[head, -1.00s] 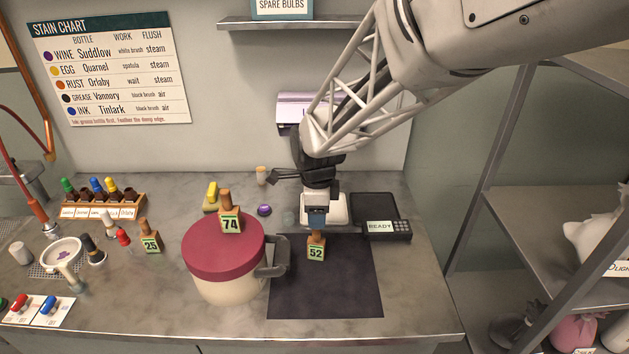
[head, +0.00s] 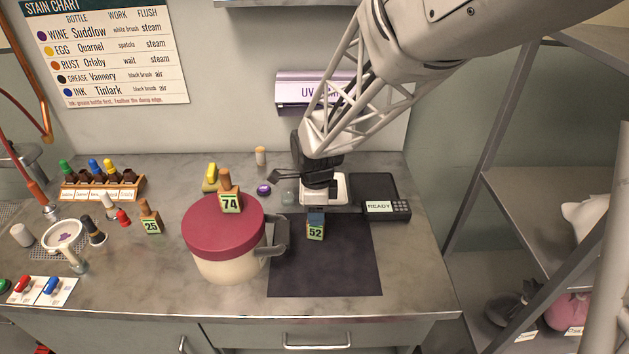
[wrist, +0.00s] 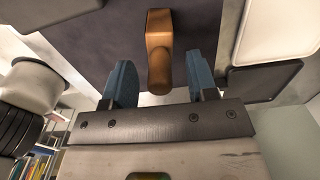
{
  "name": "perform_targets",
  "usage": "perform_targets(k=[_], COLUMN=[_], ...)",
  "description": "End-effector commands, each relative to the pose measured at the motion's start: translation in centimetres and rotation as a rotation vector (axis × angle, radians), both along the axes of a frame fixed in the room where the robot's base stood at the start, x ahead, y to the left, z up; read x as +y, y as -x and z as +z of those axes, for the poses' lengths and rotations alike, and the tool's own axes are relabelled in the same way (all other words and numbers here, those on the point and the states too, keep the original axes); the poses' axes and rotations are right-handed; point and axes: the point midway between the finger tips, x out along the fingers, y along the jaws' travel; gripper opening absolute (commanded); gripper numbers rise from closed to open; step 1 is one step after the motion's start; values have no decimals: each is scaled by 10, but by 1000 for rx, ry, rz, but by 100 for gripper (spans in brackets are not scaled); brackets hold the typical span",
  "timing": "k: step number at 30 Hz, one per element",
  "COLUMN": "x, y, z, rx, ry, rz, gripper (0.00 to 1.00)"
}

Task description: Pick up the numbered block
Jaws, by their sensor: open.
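A block numbered 52 (head: 315,233) stands upright on the dark mat (head: 325,270). Its wooden knob (wrist: 159,45) lies between the two blue fingers in the wrist view, with a gap on each side. My gripper (head: 316,217) is open directly over this block, and its fingers hide the knob in the head view. A block numbered 74 (head: 229,203) stands on the red lid of a pot (head: 222,235). A block numbered 25 (head: 151,224) stands on the counter left of the pot.
The pot's grey handle (head: 277,240) juts toward the mat. A scale reading READY (head: 380,207) stands right behind the mat. The counter right of the mat is clear.

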Motion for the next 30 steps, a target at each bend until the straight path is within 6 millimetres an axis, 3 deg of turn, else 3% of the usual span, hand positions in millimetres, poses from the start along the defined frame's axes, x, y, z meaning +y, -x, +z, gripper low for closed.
perform_targets(k=[6, 21, 23, 30], x=[0, 0, 0, 0], y=[0, 0, 0, 0], z=[-12, -12, -12, -12], rx=[-1, -1, -1, -1], ry=[0, 0, 0, 0], rz=[0, 0, 0, 0], gripper=[53, 53, 47, 10])
